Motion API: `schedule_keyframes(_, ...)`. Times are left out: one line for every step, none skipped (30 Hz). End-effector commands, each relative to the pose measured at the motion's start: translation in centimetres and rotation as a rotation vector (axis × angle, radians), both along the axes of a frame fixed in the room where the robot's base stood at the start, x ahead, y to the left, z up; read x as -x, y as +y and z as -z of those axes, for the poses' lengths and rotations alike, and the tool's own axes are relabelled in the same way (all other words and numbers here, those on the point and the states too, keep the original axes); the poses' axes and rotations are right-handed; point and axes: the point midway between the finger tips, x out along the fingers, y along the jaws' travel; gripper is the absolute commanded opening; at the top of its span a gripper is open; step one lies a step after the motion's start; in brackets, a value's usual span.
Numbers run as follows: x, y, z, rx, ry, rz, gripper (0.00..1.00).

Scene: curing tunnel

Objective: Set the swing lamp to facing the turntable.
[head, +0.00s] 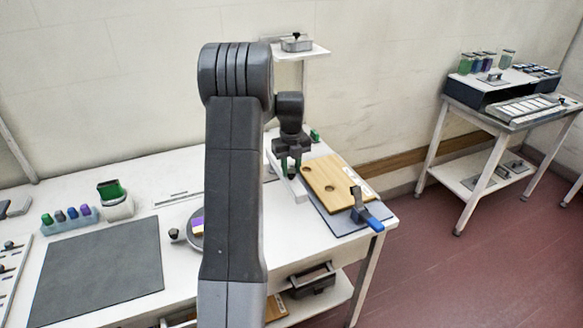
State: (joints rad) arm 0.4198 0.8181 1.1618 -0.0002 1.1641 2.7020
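My gripper (290,172) points down at the right part of the white bench, over or beside a white bar (301,193) next to a wooden board. I cannot tell whether its fingers are apart or hold something. A round grey disc (194,240), which looks like the turntable, shows left of my arm with a purple and yellow piece on it. My arm hides its right part. I cannot clearly make out the swing lamp; it may be behind my arm or gripper. Which way it faces cannot be seen.
The wooden board (330,182) with holes lies at the bench's right end, with a blue-handled clamp (368,213) at its corner. A raised shelf (312,52) stands behind. A dark mat (103,262) and a rack of coloured jars (70,220) are at left. A side table (480,107) stands at right.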

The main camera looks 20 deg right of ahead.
Motion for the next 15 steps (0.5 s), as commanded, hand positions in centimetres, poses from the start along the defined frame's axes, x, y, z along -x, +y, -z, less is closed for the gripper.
schedule_keyframes(-0.17, -0.04, -0.2, 0.002, -0.006, 0.0, 0.33)
schedule_keyframes(-0.17, -0.04, -0.2, 0.002, -0.006, 0.0, 0.39)
schedule_keyframes(-0.15, -0.03, -0.18, 0.002, -0.006, 0.0, 0.47)
schedule_keyframes(-0.14, -0.03, -0.17, 0.002, -0.006, 0.0, 0.51)
schedule_keyframes(-0.13, -0.03, -0.16, 0.002, -0.005, 0.0, 0.51)
schedule_keyframes(-0.12, -0.03, -0.14, 0.002, -0.005, 0.0, 0.51)
schedule_keyframes(-0.11, -0.03, -0.13, 0.002, -0.004, 0.0, 0.51)
schedule_keyframes(-0.1, -0.03, -0.12, 0.002, -0.004, 0.0, 0.51)
schedule_keyframes(-0.09, -0.03, -0.11, 0.002, -0.004, 0.0, 0.51)
schedule_keyframes(-0.09, -0.03, -0.1, 0.001, -0.004, 0.0, 0.51)
schedule_keyframes(-0.08, -0.03, -0.1, 0.001, -0.003, 0.0, 0.51)
schedule_keyframes(-0.08, -0.03, -0.13, 0.001, -0.003, 0.0, 0.51)
schedule_keyframes(-0.08, -0.03, -0.21, 0.001, -0.004, 0.0, 0.51)
schedule_keyframes(-0.08, -0.04, -0.34, 0.002, -0.004, 0.0, 0.51)
schedule_keyframes(-0.09, -0.04, -0.62, 0.002, -0.004, 0.0, 0.51)
